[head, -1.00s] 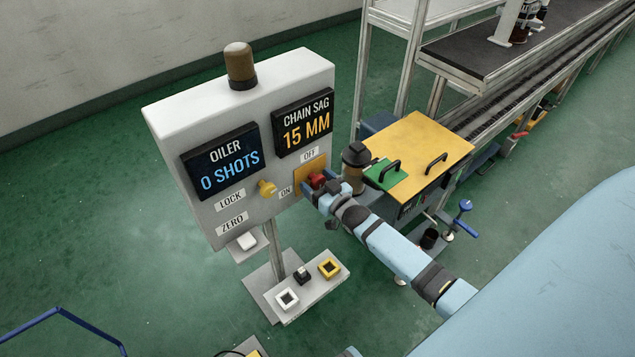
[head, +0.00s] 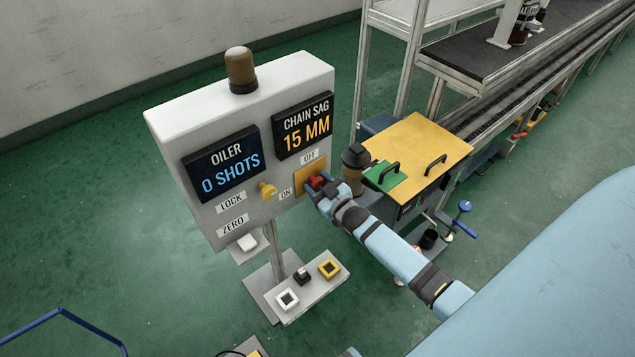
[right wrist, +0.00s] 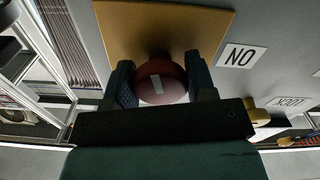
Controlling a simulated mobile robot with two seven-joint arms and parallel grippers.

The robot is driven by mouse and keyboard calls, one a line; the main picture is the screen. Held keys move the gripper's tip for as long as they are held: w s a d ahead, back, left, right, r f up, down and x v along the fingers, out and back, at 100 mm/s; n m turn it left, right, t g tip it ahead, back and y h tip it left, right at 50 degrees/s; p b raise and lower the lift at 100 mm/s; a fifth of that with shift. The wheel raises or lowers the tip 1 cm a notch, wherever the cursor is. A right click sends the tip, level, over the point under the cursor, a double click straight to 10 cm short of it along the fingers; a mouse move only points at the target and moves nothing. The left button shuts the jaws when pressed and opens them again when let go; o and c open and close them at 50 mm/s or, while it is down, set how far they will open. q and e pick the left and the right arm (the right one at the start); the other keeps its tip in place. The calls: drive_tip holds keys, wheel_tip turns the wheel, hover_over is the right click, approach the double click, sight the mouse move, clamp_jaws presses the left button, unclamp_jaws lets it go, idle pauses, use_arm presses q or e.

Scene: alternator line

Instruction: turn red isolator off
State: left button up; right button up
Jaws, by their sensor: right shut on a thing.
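The red isolator (head: 316,182) is a round red knob on a yellow plate (head: 299,183) at the lower right of the grey panel's face. An OFF label (head: 309,157) is above it and an ON label (head: 286,193) to its left. My right gripper (head: 318,188) is at the knob, partly hiding it. In the right wrist view the red knob (right wrist: 170,92), with a short white mark, sits between the two fingers of the right gripper (right wrist: 160,84), which is shut on it. My left gripper is not in view.
A yellow LOCK knob (head: 267,191) is left of the isolator. A pedestal with buttons (head: 312,289) stands below the panel. A yellow-topped cabinet (head: 430,140) with a green plate and black handles is close to the right arm. A conveyor (head: 480,62) runs behind.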

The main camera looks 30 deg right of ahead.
drive_tip(key=n, duration=0.3)
drive_tip(key=shift+n, duration=0.3)
drive_tip(key=n, duration=0.3)
drive_tip(key=shift+n, duration=0.3)
drive_tip(key=n, duration=0.5)
drive_tip(key=shift+b, duration=0.4)
drive_tip(key=shift+d+n+b, duration=0.1)
drive_tip(key=shift+n+b, duration=0.2)
drive_tip(key=shift+n, duration=0.8)
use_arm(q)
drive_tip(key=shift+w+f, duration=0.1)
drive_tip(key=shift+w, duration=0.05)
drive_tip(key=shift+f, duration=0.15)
use_arm(e)
drive_tip(key=shift+r+n, duration=0.1)
drive_tip(key=shift+n, duration=0.3)
drive_tip(key=o, duration=0.9)
drive_tip(key=shift+s, duration=0.1)
